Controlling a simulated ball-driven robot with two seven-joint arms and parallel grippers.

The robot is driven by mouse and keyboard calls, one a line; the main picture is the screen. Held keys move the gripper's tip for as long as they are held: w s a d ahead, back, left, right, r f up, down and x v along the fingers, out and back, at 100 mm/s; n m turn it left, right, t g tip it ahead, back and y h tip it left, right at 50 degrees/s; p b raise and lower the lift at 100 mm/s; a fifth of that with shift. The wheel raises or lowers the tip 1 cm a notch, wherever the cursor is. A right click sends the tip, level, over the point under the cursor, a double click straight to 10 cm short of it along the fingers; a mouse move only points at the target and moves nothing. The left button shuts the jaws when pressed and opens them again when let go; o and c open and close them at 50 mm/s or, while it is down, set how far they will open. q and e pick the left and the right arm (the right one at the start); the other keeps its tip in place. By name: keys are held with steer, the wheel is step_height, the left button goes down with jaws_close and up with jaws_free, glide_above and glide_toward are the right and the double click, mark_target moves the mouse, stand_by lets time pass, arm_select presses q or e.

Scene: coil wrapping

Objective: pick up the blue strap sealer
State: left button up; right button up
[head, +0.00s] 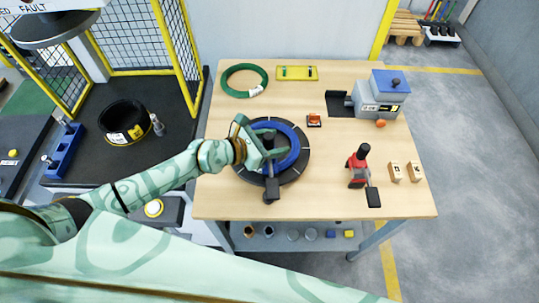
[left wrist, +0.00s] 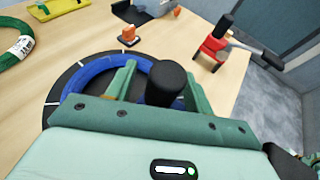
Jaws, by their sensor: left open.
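A blue ring-shaped coil (head: 295,153) lies on a round dark turntable (head: 297,170) on the wooden table. A dark tool (head: 271,186) with a black lever stands at the ring's near side, partly behind my left gripper (head: 266,140). In the left wrist view, a round black knob (left wrist: 166,80) stands between the two fingers of this open gripper (left wrist: 155,85). The fingers are over the blue ring, apart from each other. The tool's body is mostly hidden, so I cannot tell whether it is blue. My right gripper is out of view.
A red tool (head: 357,170) with a black handle stands to the right. Beyond are an orange-topped block (head: 314,120), a grey-blue machine (head: 380,95), a green coil (head: 236,69) and a yellow level (head: 297,73). Two wooden blocks (head: 413,170) sit at the right edge.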

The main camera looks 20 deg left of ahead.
arm_select(q)
steer(key=shift+w+d+f, duration=0.1)
steer(key=shift+c, duration=0.2)
steer(key=c, duration=1)
jaws_close()
steer(key=shift+r, duration=0.2)
